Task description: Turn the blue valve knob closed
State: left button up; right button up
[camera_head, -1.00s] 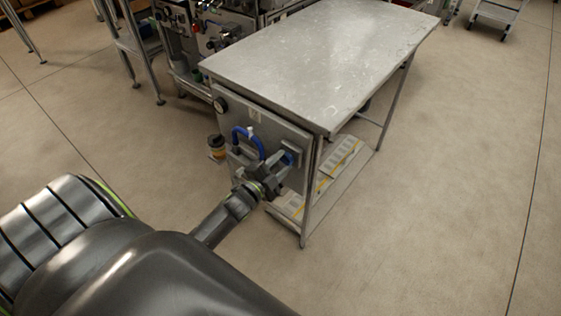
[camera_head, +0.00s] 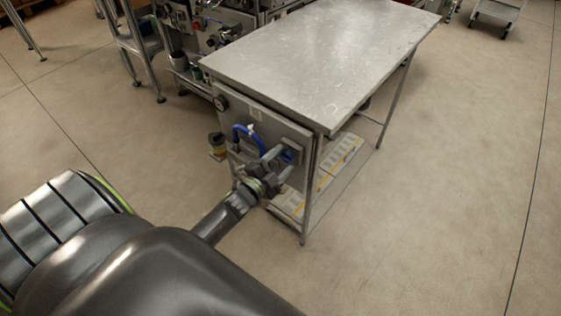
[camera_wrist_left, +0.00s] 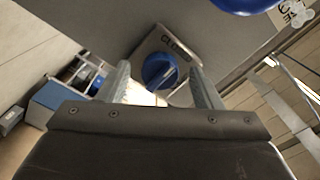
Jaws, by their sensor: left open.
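The blue valve knob (camera_head: 288,156) sits on a grey plate (camera_head: 297,146) on the front panel under the steel table. In the left wrist view the round knob (camera_wrist_left: 159,70) lies between the two finger tips, with lettering that seems to read "CLOSED" on the plate above it. My left gripper (camera_head: 277,158) is open in front of the knob. In the left wrist view its fingers (camera_wrist_left: 160,67) stand to either side of the knob with gaps; I cannot tell how deep they reach. My right gripper is not in view.
The steel table top (camera_head: 320,55) overhangs the panel. Labelled boxes (camera_head: 335,160) lie on the lower shelf.

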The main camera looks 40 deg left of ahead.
pick_arm(q)
jog(key=s+a+b, duration=0.1)
jog(key=s, duration=1.6)
jog(key=shift+s+a, duration=0.2)
